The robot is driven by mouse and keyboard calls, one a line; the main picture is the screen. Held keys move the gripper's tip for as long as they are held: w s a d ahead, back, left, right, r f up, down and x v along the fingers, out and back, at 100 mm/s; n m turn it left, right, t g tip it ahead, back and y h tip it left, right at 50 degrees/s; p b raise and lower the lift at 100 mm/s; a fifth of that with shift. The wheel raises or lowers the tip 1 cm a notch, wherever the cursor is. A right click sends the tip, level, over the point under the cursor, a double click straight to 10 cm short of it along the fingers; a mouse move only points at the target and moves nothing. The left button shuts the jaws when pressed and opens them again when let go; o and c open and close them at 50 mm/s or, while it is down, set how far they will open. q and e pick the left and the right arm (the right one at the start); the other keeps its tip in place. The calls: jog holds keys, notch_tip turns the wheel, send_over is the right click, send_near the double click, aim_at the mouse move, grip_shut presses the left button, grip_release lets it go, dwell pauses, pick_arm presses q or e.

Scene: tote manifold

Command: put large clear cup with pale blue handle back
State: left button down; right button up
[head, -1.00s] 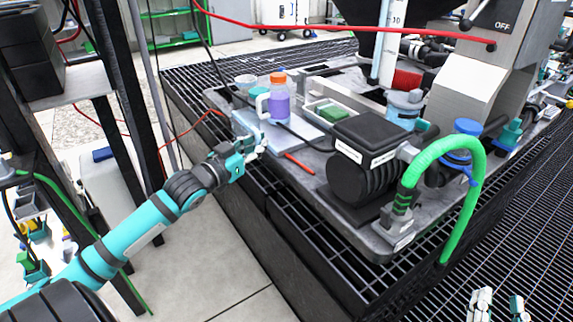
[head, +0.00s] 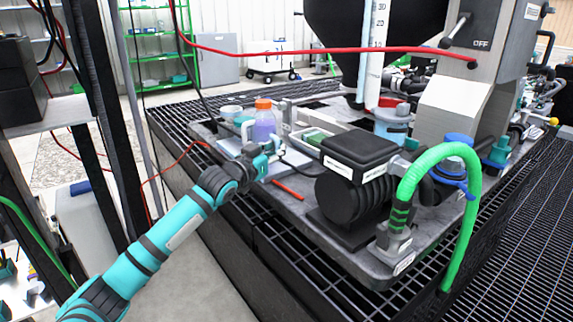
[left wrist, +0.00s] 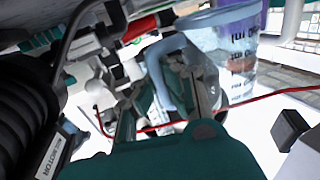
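The large clear cup (left wrist: 238,62) with printed markings shows at the upper right of the left wrist view, with its pale blue handle (left wrist: 158,62) toward my gripper. In the head view the handle (head: 247,131) shows beside an orange-capped purple bottle (head: 264,124); the clear body is hard to make out there. My left gripper (head: 267,158) is at the bench's near edge, close to the cup. In the left wrist view its fingers (left wrist: 165,112) look apart, with the handle near or between them; contact is unclear. My right gripper is out of view.
A black motor (head: 350,185) and a green hose (head: 425,165) stand right of my left gripper. A tray with a green block (head: 315,138) lies behind it. A red marker-like stick (head: 288,190) lies near the bench edge. A red cable crosses above.

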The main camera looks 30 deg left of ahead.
pick_arm(q)
jog(key=w+f+b, duration=0.1)
jog(key=f, duration=0.1)
jog(key=w+d+f+b, duration=0.1)
jog(key=w+f, duration=0.1)
jog(key=shift+b, duration=0.4)
jog(key=shift+r, duration=0.1)
jog(key=c, duration=2.1)
grip_release()
jog(key=o, duration=0.6)
